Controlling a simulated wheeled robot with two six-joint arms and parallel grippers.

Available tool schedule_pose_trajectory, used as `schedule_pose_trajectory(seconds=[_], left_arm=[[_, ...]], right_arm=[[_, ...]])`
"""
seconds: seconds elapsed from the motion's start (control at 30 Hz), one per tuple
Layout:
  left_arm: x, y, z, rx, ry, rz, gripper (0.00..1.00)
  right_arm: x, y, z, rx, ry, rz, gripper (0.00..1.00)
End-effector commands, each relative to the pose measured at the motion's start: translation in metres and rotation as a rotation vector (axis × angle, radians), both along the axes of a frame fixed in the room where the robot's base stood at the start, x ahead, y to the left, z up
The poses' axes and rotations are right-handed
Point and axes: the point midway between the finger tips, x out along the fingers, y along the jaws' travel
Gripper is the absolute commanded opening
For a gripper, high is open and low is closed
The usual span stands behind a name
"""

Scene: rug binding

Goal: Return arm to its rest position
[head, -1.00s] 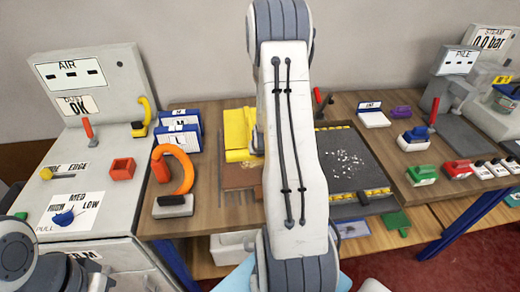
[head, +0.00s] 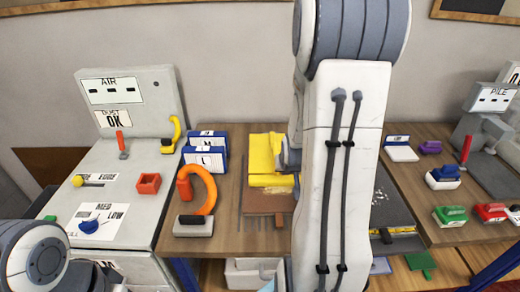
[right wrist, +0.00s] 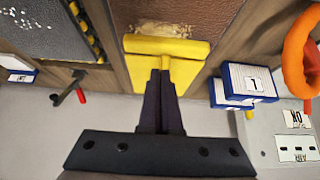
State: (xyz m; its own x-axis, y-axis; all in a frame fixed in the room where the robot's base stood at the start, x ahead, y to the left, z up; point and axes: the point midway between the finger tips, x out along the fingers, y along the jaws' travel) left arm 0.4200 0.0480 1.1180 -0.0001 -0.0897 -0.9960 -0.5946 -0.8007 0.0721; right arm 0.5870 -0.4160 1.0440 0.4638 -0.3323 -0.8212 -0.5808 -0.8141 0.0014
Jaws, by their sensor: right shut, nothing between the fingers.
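My right arm rises large through the middle of the head view and hides part of the table. My right gripper (head: 288,158) shows only in part there, beside the arm's left edge. In the right wrist view, its dark fingers (right wrist: 161,76) are together with nothing between them, overlapping the yellow piece (right wrist: 166,47) in the picture. I cannot tell whether they touch it. The yellow piece also shows in the head view (head: 265,153), at the back of the table. Part of my left arm is at the lower left; its gripper is not seen.
A brown rug piece (head: 262,202) lies in front of the yellow piece. Left of it are blue-and-white boxes (head: 206,158) and an orange curved tool (head: 204,190). A grey control cabinet (head: 140,165) stands at left. A dark mat (head: 390,205) is partly behind my arm.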

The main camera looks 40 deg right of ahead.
Motion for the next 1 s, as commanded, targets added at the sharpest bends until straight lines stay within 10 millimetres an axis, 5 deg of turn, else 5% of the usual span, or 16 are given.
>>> schedule_pose_trajectory(seconds=[0.23, 0.37, 0.53, 0.67, 0.8, 1.0], left_arm=[[0.0, 0.0, 0.0, 0.0, 0.0, 0.0, 0.0], [0.0, 0.0, 0.0, 0.0, 0.0, 0.0, 0.0], [0.0, 0.0, 0.0, 0.0, 0.0, 0.0, 0.0], [0.0, 0.0, 0.0, 0.0, 0.0, 0.0, 0.0], [0.0, 0.0, 0.0, 0.0, 0.0, 0.0, 0.0], [0.0, 0.0, 0.0, 0.0, 0.0, 0.0, 0.0]], right_arm=[[0.0, 0.002, 0.001, 0.001, 0.002, 0.004, 0.0], [0.01, 0.027, 0.005, 0.013, 0.022, 0.068, 0.0], [0.023, 0.118, 0.018, 0.053, 0.106, 0.294, 0.0], [0.01, 0.199, 0.03, 0.079, 0.2, 0.503, 0.0], [-0.026, 0.275, 0.043, 0.097, 0.306, 0.731, 0.0], [-0.102, 0.346, 0.062, 0.093, 0.463, 1.034, 0.0]])
